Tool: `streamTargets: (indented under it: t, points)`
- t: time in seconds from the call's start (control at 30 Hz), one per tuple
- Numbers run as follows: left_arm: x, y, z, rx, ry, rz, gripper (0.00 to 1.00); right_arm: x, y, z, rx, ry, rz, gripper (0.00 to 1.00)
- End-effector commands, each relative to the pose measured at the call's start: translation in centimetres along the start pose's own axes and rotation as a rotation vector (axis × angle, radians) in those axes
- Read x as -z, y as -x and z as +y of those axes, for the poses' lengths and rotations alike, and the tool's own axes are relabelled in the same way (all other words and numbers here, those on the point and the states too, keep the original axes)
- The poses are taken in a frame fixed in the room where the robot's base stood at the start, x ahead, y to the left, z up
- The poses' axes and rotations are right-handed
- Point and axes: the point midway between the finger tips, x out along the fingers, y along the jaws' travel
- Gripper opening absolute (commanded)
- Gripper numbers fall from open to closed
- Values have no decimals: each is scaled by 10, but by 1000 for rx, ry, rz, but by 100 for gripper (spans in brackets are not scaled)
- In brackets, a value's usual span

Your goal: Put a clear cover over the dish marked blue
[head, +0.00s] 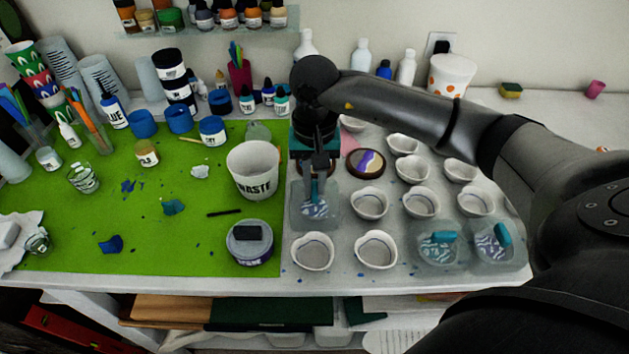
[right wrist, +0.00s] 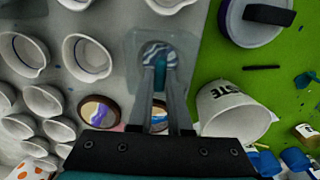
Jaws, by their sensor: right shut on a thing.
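My right gripper (head: 316,178) points down and is shut on the teal knob (right wrist: 160,68) of a clear cover (head: 300,220). The clear cover is over a dish with a blue and white swirl (head: 313,208), seen through its wall. It also shows in the right wrist view (right wrist: 152,48). I cannot tell whether the cover's rim touches the table. Two more clear covers with teal knobs, one (head: 438,258) and another (head: 500,256), stand at the front right over swirled dishes. No written mark is readable on the dishes. My left gripper is out of view.
Several white cups (head: 370,204) stand to the right. A purple and tan round dish (head: 366,163) is behind. The green mat (head: 90,200) has clear patches.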

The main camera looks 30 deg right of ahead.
Motion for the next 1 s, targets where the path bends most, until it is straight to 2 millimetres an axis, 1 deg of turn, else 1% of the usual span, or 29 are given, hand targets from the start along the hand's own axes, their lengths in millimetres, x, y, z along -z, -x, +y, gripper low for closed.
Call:
streamTargets:
  t: [0.6, 0.9, 0.93, 1.0]
  points:
    - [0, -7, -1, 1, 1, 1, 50, 0, -3, 0, 0, 0, 1, 0]
    - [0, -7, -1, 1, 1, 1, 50, 0, -3, 0, 0, 0, 1, 0]
    - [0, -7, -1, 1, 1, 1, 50, 0, -3, 0, 0, 0, 1, 17]
    - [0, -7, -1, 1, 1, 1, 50, 0, -3, 0, 0, 0, 1, 25]
